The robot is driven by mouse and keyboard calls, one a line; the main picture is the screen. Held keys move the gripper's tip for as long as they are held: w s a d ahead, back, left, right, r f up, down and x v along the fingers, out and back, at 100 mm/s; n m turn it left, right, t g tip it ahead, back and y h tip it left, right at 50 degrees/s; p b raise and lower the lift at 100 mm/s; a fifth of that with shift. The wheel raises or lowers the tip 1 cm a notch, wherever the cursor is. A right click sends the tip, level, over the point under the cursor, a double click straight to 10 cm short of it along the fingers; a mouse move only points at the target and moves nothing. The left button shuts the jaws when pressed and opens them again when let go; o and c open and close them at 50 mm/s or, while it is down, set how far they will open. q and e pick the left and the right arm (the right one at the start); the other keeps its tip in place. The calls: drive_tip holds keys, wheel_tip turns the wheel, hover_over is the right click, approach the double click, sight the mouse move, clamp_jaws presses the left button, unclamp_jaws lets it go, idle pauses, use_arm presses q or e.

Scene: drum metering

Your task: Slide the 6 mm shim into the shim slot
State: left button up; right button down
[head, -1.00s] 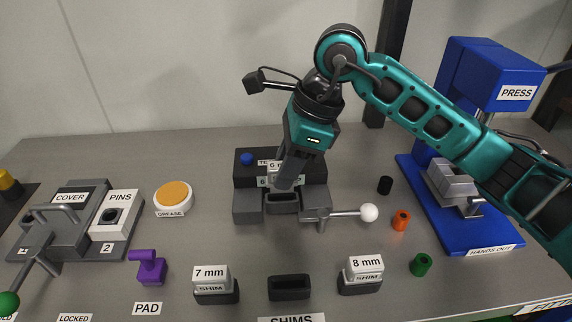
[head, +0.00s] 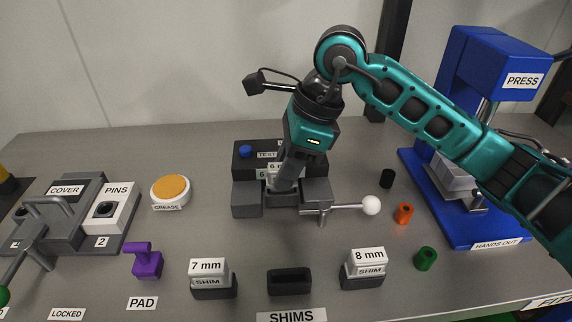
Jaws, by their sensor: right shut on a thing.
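My right gripper (head: 283,186) reaches down from the right over the dark grey test fixture (head: 246,197) at the middle of the table. It is shut on the 6 mm shim (head: 273,171), a pale block mostly hidden behind the gripper. The shim is at the gap between the fixture's two grey blocks, where the shim slot (head: 284,198) lies. I cannot tell how deep the shim sits in it. My left gripper is not in view.
A lever with a white ball (head: 371,205) sticks out right of the fixture. In front stand the 7 mm shim (head: 208,272), an empty black holder (head: 289,281) and the 8 mm shim (head: 366,264). The blue press (head: 488,70) is at right, the purple pad (head: 147,262) at left.

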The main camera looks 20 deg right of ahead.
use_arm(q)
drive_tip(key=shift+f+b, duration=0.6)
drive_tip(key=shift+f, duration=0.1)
use_arm(e)
drive_tip(key=shift+f, duration=0.7)
drive_tip(key=c, duration=0.8)
unclamp_jaws()
drive_tip(key=shift+r, duration=0.15)
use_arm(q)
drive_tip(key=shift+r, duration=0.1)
use_arm(e)
drive_tip(key=shift+w+r, duration=0.1)
drive_tip(key=shift+d+r+p, duration=0.15)
drive_tip(key=shift+r+p, duration=0.2)
drive_tip(key=shift+r, duration=0.1)
use_arm(q)
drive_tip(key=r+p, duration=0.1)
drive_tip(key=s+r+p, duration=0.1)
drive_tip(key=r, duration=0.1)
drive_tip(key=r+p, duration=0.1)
drive_tip(key=p, duration=0.1)
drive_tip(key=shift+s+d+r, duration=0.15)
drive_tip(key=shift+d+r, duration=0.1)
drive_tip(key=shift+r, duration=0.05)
use_arm(e)
drive_tip(key=v, duration=0.6)
drive_tip(key=shift+s+d+r, duration=0.2)
drive_tip(key=shift+s+r, duration=0.1)
drive_tip(key=shift+s, duration=0.05)
